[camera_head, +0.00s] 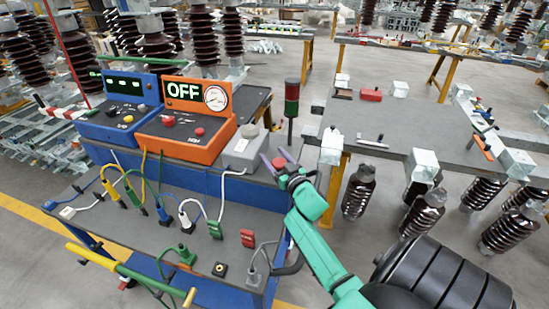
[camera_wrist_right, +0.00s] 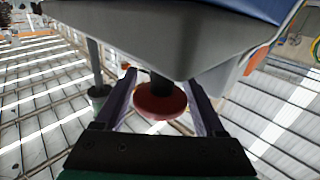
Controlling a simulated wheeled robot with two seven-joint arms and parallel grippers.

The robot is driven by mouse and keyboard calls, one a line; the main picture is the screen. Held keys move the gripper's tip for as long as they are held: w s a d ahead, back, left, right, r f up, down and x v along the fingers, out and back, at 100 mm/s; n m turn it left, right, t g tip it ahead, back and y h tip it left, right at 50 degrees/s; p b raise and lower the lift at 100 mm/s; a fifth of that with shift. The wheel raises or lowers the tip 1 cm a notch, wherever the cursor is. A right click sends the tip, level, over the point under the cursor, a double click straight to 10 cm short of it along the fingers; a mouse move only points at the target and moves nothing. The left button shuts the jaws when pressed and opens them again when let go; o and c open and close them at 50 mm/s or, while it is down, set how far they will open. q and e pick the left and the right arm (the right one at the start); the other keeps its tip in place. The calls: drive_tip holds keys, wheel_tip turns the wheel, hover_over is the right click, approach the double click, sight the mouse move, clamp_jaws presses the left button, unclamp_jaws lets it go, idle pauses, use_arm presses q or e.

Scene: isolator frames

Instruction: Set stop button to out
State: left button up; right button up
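The stop button (camera_wrist_right: 160,99) is a red mushroom head on a dark stem, standing out from the grey box (camera_wrist_right: 165,40) in the right wrist view. In the head view its red head (camera_head: 279,162) shows at the right side of the grey box (camera_head: 243,148), on the blue bench. My right gripper (camera_wrist_right: 163,100) has its two purple fingers spread, one on each side of the red head. A narrow gap shows at the left finger; contact at the right finger is unclear. In the head view my right gripper (camera_head: 277,157) reaches the button from the front right. My left gripper is out of view.
An orange unit (camera_head: 185,145) with an OFF display and a blue unit (camera_head: 112,125) stand left of the grey box. A red-and-green signal lamp (camera_head: 291,100) rises behind the button. Several cables hang over the lower panel. A grey table (camera_head: 450,110) stands at right.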

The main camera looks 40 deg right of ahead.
drive_tip(key=shift+s+f, duration=0.1)
drive_tip(key=shift+s+f, duration=0.1)
drive_tip(key=shift+s, duration=0.2)
drive_tip(key=s+a+b, duration=0.2)
drive_tip(key=s, duration=1.1)
drive_tip(key=shift+s+a, duration=0.3)
